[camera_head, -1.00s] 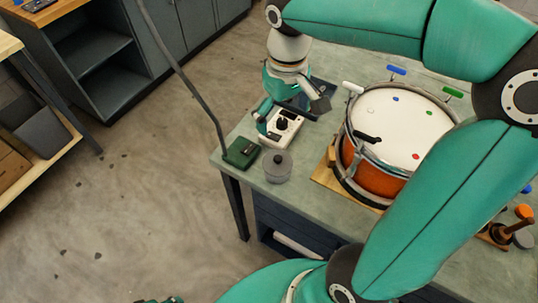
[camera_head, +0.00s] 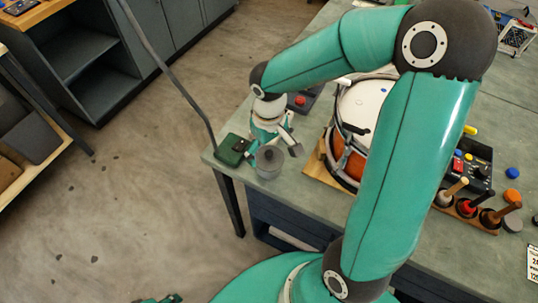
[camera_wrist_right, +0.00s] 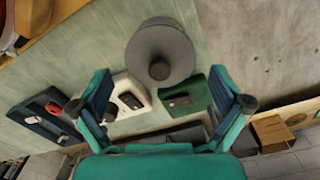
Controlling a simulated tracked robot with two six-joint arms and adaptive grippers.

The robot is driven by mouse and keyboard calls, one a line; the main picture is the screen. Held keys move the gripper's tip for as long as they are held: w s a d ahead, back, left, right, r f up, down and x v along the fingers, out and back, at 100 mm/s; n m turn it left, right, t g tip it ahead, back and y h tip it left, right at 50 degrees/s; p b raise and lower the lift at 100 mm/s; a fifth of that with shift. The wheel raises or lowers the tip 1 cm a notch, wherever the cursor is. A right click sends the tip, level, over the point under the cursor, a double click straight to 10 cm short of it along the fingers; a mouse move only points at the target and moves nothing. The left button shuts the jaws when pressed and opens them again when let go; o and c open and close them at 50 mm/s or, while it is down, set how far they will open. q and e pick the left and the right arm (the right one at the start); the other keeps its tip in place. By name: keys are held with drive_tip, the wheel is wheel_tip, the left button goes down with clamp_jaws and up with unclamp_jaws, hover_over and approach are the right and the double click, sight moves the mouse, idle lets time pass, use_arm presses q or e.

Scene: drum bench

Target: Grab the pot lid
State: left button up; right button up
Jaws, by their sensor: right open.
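The grey pot with its round lid and knob (camera_head: 269,157) stands near the front left corner of the bench. In the right wrist view the lid (camera_wrist_right: 160,45) is at the top middle, its knob towards the jaws. My right gripper (camera_head: 274,146) is open and empty, just behind the pot and partly over it in the head view. In the wrist view its two fingers (camera_wrist_right: 160,105) are spread wide, with the lid beyond them. A small teal part at the bottom edge of the head view may be my left gripper (camera_head: 157,299); its jaws cannot be made out.
A green box (camera_head: 231,149) sits left of the pot, close to the bench edge. A white device (camera_wrist_right: 130,98) lies close beside it in the wrist view. An orange drum (camera_head: 350,163) on a wooden board stands right of the pot, partly hidden by my arm.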

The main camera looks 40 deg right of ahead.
drive_tip(key=shift+f, duration=0.85)
drive_tip(key=c, duration=1.2)
drive_tip(key=shift+s+a, duration=0.1)
drive_tip(key=shift+s, duration=0.1)
drive_tip(key=shift+c, duration=1.3)
